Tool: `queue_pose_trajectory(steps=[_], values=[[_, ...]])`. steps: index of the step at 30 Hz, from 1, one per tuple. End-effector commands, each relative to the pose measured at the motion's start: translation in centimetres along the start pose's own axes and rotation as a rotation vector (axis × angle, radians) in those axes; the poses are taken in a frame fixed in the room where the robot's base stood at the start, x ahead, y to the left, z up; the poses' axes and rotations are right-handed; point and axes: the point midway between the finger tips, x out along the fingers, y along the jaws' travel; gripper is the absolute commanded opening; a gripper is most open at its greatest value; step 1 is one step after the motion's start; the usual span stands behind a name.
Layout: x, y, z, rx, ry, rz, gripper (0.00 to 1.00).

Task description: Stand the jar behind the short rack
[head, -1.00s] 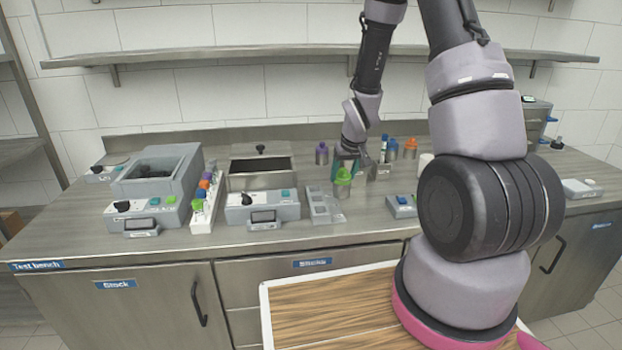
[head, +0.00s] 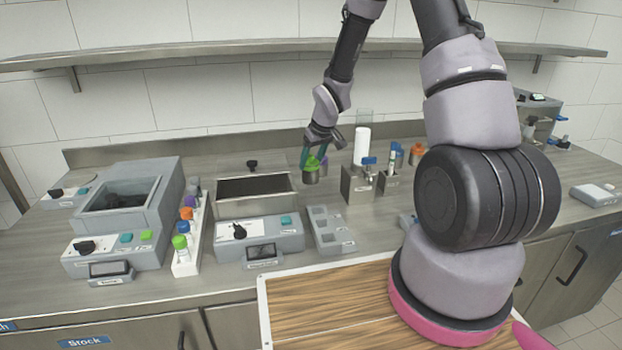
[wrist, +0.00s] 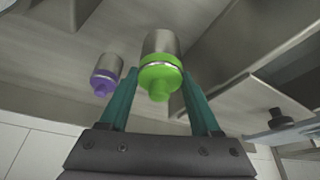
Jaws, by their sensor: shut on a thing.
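My gripper (head: 314,152) is shut on a steel jar with a green lid (head: 311,167). In the wrist view the jar (wrist: 160,75) sits between the teal fingers. I cannot tell whether its base touches the bench. A purple-lidded jar (head: 324,163) shows partly behind it, and stands apart from it in the wrist view (wrist: 107,76). Right of my gripper are a steel rack (head: 357,188) and a smaller rack with a tube (head: 389,182). A long white rack (head: 187,258) with capped tubes stands at left. I cannot tell which is the short rack.
A steel basin (head: 255,204) stands left of the gripper, with a control box (head: 258,240) in front. A flat grey holder (head: 329,235) lies in front of the jar. A white cylinder (head: 362,146) and an orange-lidded jar (head: 416,154) stand to the right.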

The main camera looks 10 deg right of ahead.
Motion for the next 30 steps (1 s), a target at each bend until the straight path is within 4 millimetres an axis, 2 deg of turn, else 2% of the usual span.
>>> queue_pose_trajectory(steps=[8, 13, 24, 25, 26, 27, 30], values=[[2.4, -0.1, 1.0, 0.0, -0.001, -0.001, 0.0], [4.6, 0.0, 1.9, -0.001, -0.001, 0.0, 0.0], [5.0, 0.0, 2.1, 0.001, 0.0, 0.001, 0.0], [5.0, 0.0, 2.1, 0.001, 0.001, 0.001, 0.76], [4.9, 0.0, 2.0, 0.001, 0.001, 0.001, 0.87], [4.9, 0.0, 2.0, 0.001, 0.001, 0.001, 0.94], [4.9, 0.0, 2.0, 0.001, 0.001, 0.001, 0.94]])
